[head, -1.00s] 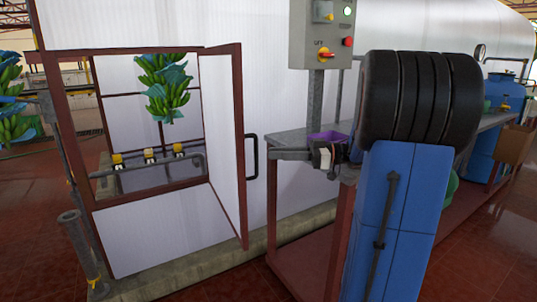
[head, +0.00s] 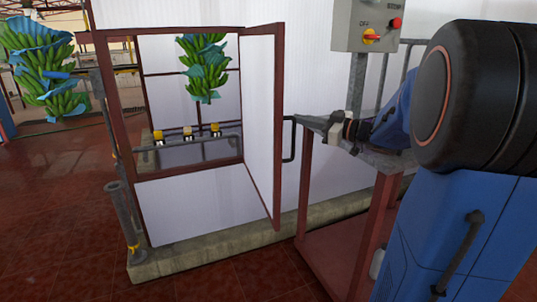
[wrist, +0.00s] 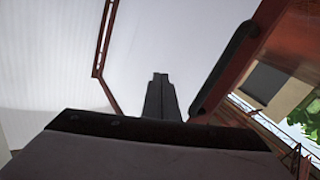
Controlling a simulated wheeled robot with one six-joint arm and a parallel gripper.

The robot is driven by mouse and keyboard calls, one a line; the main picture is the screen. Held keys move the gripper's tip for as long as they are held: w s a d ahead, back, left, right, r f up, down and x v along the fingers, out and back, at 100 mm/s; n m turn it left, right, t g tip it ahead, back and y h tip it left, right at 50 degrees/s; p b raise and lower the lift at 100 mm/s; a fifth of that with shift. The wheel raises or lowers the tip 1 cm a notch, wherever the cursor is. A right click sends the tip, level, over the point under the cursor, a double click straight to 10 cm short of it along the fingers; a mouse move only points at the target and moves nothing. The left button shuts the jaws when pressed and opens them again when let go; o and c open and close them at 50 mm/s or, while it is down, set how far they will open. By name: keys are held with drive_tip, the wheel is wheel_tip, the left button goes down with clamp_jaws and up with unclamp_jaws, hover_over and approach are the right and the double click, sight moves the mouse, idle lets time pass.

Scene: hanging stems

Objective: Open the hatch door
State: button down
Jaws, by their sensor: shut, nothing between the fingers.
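The hatch door (head: 262,110) is a white panel in a red-brown frame. It stands swung open at the right side of the hatch opening in the head view. A black bar handle (head: 289,140) is on its outer face, near the free edge. My gripper (head: 302,120) points left, with its tip close to the top of the handle; I cannot tell whether they touch. In the wrist view my gripper's fingers (wrist: 160,76) are shut and empty, the handle (wrist: 236,52) lies to their right, and a white surface fills the space ahead.
Banana bunches hang inside the opening (head: 204,68) and at the far left (head: 48,70). A grey control box (head: 367,26) on a post stands behind my arm. A red-legged table (head: 345,215) is under my arm. A concrete curb (head: 205,250) runs below the hatch.

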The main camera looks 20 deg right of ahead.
drive_tip(key=s+a+f+m+g+h, duration=0.55)
drive_tip(key=s+f, duration=0.25)
drive_tip(key=s, duration=0.3)
drive_tip(key=s+a+f+m+g+h, duration=0.4)
drive_tip(key=s+a+f+h, duration=0.25)
drive_tip(key=s, duration=0.55)
drive_tip(key=w+a+r+m+g+h, duration=0.1)
drive_tip(key=w+a+r, duration=0.25)
drive_tip(key=w, duration=0.25)
drive_tip(key=w+a+r+m+h, duration=0.1)
drive_tip(key=w+a+r+h, duration=0.15)
drive_tip(key=w+r, duration=0.35)
drive_tip(key=w+a+r+g, duration=0.1)
drive_tip(key=w+a+r, duration=0.3)
drive_tip(key=w, duration=0.3)
approach(271, 164)
wheel_tip(271, 164, down, 3)
drive_tip(key=w+a, duration=0.1)
drive_tip(key=a, duration=0.1)
drive_tip(key=shift+d+f, duration=0.2)
drive_tip(key=shift+d, duration=1.7)
